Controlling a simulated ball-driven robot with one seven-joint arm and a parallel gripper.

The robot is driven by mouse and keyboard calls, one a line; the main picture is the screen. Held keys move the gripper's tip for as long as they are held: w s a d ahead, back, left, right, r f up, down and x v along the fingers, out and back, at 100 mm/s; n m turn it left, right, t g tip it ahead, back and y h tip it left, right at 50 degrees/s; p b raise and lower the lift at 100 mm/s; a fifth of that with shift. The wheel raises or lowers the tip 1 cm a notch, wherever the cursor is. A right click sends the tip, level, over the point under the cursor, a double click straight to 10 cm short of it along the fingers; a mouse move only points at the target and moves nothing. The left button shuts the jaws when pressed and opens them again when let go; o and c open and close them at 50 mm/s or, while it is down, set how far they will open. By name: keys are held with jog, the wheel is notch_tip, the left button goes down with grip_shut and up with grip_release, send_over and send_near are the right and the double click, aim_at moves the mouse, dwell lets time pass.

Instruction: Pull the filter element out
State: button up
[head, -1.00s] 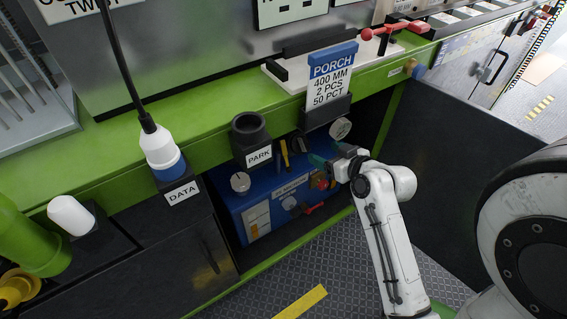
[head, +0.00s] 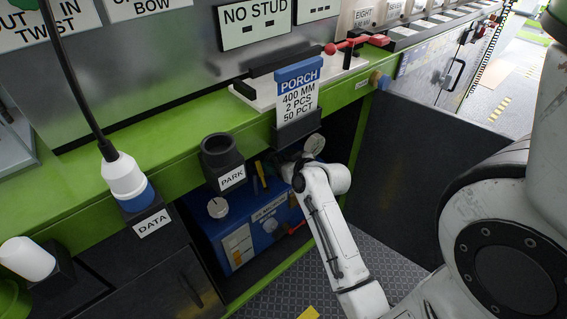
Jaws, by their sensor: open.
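A blue machine (head: 255,222) sits in the open bay under the green bench, with a white round cap, a pale label panel and a red part on its front. I cannot make out a filter element; the machine's right side is hidden behind my arm. My gripper (head: 288,160) is at the bay's upper opening, in front of the machine and below the PORCH card. Its fingers are small and mostly hidden by my own wrist, so I cannot tell whether they touch anything. A round pale gauge (head: 314,144) shows just right of my wrist.
The green bench edge (head: 190,153) runs above the bay. A black PARK holder (head: 222,160) and a DATA holder (head: 147,213) with a white and blue plug (head: 124,178) hang along it. The PORCH card (head: 298,92) hangs close above my wrist. A dark panel (head: 420,165) bounds the right.

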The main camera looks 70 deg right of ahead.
jog(key=c, duration=0.7)
dwell(0.5)
